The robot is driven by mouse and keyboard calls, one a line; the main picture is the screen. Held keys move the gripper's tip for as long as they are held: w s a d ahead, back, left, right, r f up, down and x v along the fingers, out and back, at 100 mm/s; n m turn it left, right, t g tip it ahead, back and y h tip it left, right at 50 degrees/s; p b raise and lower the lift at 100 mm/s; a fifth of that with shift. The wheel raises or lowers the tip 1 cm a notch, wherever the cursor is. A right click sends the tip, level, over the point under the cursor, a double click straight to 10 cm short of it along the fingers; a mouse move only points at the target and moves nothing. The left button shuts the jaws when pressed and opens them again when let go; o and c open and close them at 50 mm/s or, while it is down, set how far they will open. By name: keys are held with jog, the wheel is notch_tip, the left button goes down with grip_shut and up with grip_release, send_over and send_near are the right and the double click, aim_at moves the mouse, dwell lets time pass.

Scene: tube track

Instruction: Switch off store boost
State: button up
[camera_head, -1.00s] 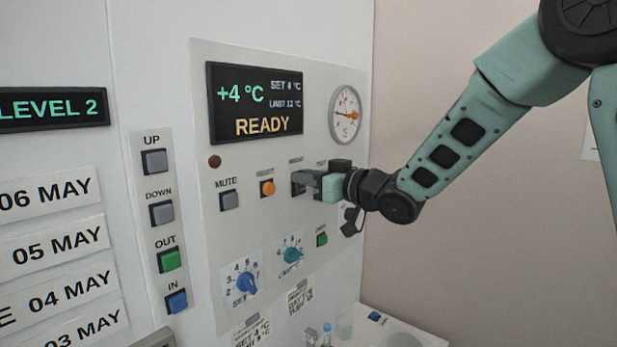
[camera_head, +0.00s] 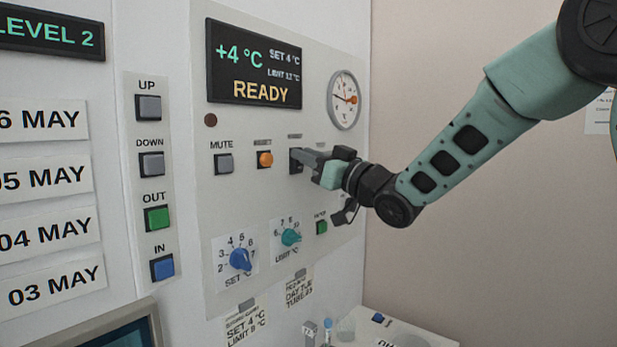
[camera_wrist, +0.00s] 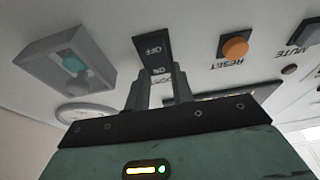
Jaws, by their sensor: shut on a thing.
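In the wrist view, which shows the panel upside down, a black rocker switch (camera_wrist: 151,48) is marked OFF at the far end and ON at the end nearest my gripper (camera_wrist: 160,80). The two fingertips are at the ON end, one on each side. A label beside it is partly hidden by a finger. In the head view my gripper (camera_head: 302,161) reaches the panel from the right and covers the switch, just right of the orange RESET button (camera_head: 265,159). Which end of the rocker is pressed in, I cannot tell.
A grey guard box with a teal button (camera_wrist: 74,64) stands out beside the switch. The MUTE button (camera_head: 223,164) is at left. SET (camera_head: 240,258) and LIMIT (camera_head: 291,237) knobs sit below. The display (camera_head: 254,63) reads +4 °C READY; a dial gauge (camera_head: 344,99) is right of it.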

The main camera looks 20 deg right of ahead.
jog(key=b, duration=0.2)
jog(key=shift+f+t+y+b, duration=0.3)
jog(key=shift+t+b, duration=0.05)
jog(key=shift+t, duration=0.05)
jog(key=shift+r, duration=0.2)
jog(key=o, duration=1)
jog(key=shift+s+d, duration=0.1)
jog(key=b+v, duration=0.6)
jog(key=v, duration=1.1)
jog(key=shift+s+f, duration=0.15)
